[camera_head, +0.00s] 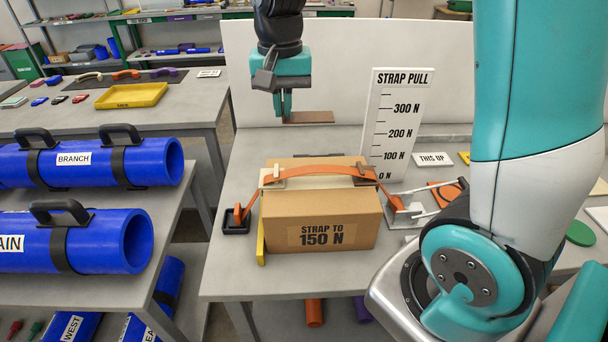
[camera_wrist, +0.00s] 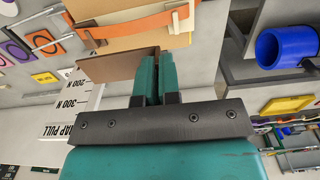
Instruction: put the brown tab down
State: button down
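The brown tab (camera_head: 309,117) is a thin flat piece held level in the air behind the strapped box. My gripper (camera_head: 284,112) points down and is shut on the tab's left end in the head view. In the wrist view the teal fingers (camera_wrist: 158,76) close on one end of the brown tab (camera_wrist: 118,66), and the rest sticks out to the left. The cardboard box (camera_head: 318,220) reads "STRAP TO 150 N" and has an orange strap (camera_head: 320,171) over its top. The tab is apart from the box and the table in the head view.
A white "STRAP PULL" scale board (camera_head: 396,122) stands right of the tab, close behind the box. A "THIS UP" card (camera_head: 433,159) lies on the grey table (camera_head: 234,277). Blue pipes (camera_head: 96,240) rest on the left cart. A yellow tray (camera_head: 131,95) sits on the back-left table.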

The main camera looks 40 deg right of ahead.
aim_at(288, 194)
notch_tip(288, 194, down, 19)
jog(key=shift+r+p, duration=0.15)
jog(key=shift+p, duration=1.1)
jog(key=shift+f, duration=0.2)
jog(key=c, duration=1.3)
grip_release()
jog(key=shift+c, duration=0.2)
jog(key=shift+r, duration=0.15)
notch_tip(288, 194, up, 13)
jog(key=b, duration=0.3)
jog(key=s+a+r+n+y, duration=0.2)
jog(key=s+a+r+n, duration=0.1)
jog(key=s+a+n, duration=0.4)
jog(key=s+a+r+n+y, duration=0.2)
jog(key=s+a+r+n, duration=0.2)
jog(key=s, duration=0.9)
jog(key=a+n, duration=0.3)
